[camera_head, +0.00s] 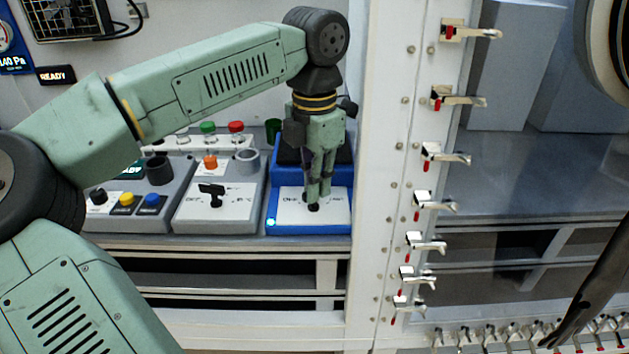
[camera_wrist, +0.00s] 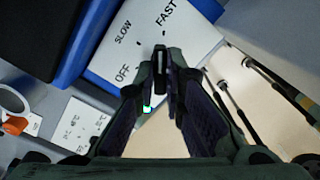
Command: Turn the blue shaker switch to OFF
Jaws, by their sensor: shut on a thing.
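The blue shaker (camera_head: 272,200) stands at the right end of the device row, with a white front panel. Its black switch knob (camera_wrist: 161,56) sits between my fingertips and bears a white line. In the wrist view the panel (camera_wrist: 197,45) reads OFF, SLOW and FAST around the knob. The white line runs roughly toward the FAST side, but the fingers hide part of the knob, so I cannot tell its exact setting. My gripper (camera_head: 313,205) points down and is shut on the knob; the fingers also show in the wrist view (camera_wrist: 163,75). A lamp (camera_head: 271,222) on the shaker glows.
Left of the shaker stands a grey device with a black lever switch (camera_head: 211,194), then a grey box with yellow and blue buttons (camera_head: 126,199). A white post (camera_head: 385,150) with several metal latches (camera_head: 435,200) rises close on the right.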

